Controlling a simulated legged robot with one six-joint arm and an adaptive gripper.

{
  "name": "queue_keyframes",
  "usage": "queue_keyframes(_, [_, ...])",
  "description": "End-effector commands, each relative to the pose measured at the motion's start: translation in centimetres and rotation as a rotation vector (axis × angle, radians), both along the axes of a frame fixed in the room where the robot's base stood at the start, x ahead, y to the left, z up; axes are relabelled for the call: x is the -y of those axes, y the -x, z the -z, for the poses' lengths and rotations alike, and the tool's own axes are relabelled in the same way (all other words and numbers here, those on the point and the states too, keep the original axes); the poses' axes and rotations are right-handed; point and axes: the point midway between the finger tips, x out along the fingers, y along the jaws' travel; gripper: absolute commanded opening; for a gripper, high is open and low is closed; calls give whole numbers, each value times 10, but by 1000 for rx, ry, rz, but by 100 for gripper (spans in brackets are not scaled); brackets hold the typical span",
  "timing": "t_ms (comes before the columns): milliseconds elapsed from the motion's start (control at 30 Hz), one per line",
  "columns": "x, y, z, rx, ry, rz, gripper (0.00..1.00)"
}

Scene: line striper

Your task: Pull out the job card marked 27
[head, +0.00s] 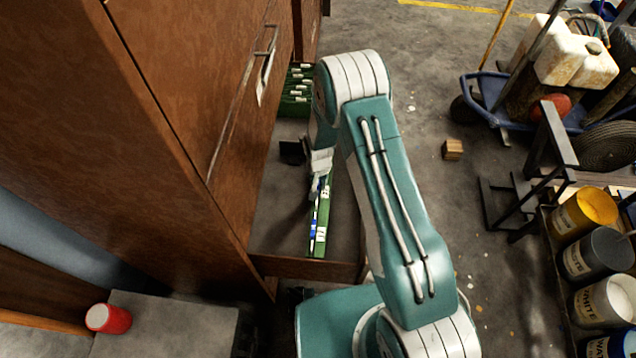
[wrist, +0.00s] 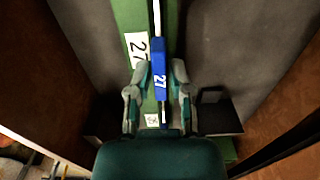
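The job card marked 27 shows in the wrist view as a blue tab (wrist: 159,85) with a white 27 and a thin white edge, standing at a green folder (wrist: 130,15) with a white 27 label (wrist: 137,47). In the head view the green folder (head: 322,215) with blue and white labels lies inside the open drawer (head: 300,264). My gripper (wrist: 160,72) is open, with one finger on each side of the blue tab and visible gaps to it. In the head view my gripper (head: 318,180) points down into the drawer, partly hiding the card.
More green folders (head: 296,92) with white tabs stand at the drawer's far end. A black piece (head: 292,152) is beside my gripper. The brown cabinet (head: 190,90) rises on the left. Paint cans (head: 590,212) and a blue cart (head: 490,90) stand right. A red can (head: 108,319) is lower left.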

Motion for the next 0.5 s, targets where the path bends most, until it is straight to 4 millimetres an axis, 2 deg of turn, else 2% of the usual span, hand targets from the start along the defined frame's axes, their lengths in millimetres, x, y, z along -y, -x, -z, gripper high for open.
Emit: queue_keyframes(500, [0,0,-3,0,0,0,0])
